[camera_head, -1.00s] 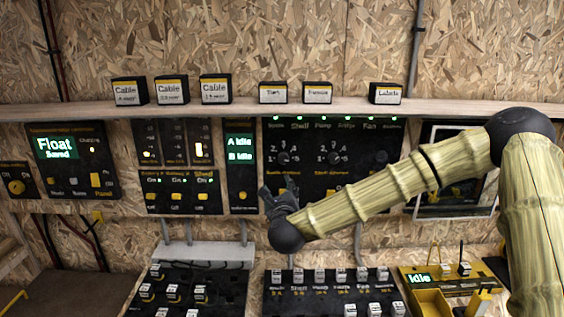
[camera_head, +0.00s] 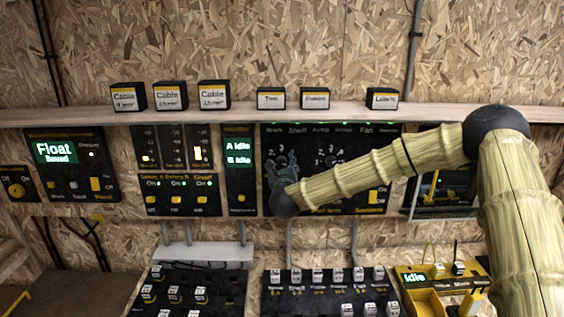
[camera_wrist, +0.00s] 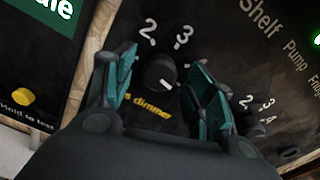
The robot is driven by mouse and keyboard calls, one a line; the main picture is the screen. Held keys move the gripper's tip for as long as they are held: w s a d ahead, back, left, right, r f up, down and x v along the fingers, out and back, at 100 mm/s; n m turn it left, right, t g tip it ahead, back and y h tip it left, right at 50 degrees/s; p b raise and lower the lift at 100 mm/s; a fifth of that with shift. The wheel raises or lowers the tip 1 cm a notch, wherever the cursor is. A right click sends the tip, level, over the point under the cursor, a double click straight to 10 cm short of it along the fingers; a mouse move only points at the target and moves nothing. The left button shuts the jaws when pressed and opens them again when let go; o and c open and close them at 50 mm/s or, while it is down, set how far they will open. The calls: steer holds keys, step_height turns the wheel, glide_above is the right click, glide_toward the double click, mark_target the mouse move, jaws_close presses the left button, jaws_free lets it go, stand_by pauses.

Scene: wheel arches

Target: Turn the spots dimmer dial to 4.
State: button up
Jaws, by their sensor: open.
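My gripper (camera_head: 282,166) is raised in front of the left part of the dark switch panel (camera_head: 360,190) and covers the left dial in the head view. In the wrist view my gripper (camera_wrist: 163,85) is open, its teal fingers on either side of a round black dial (camera_wrist: 160,71). The dial's white mark points toward the lower right of the picture. The numbers 2 and 3 show above it; other numbers are hidden by the fingers. Its yellow label ends in "s dimmer", the start hidden. Whether the fingers touch the dial, I cannot tell.
A second dial (camera_wrist: 252,124) with its own numbers is close to the right finger. The "Idle" display panel (camera_head: 239,180) is to the left. A wooden shelf (camera_head: 240,113) with small boxes runs above. Switch boards (camera_head: 300,305) slope below.

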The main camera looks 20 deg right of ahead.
steer(key=shift+w, duration=0.35)
steer(key=shift+c, duration=0.3)
steer(key=c, duration=1)
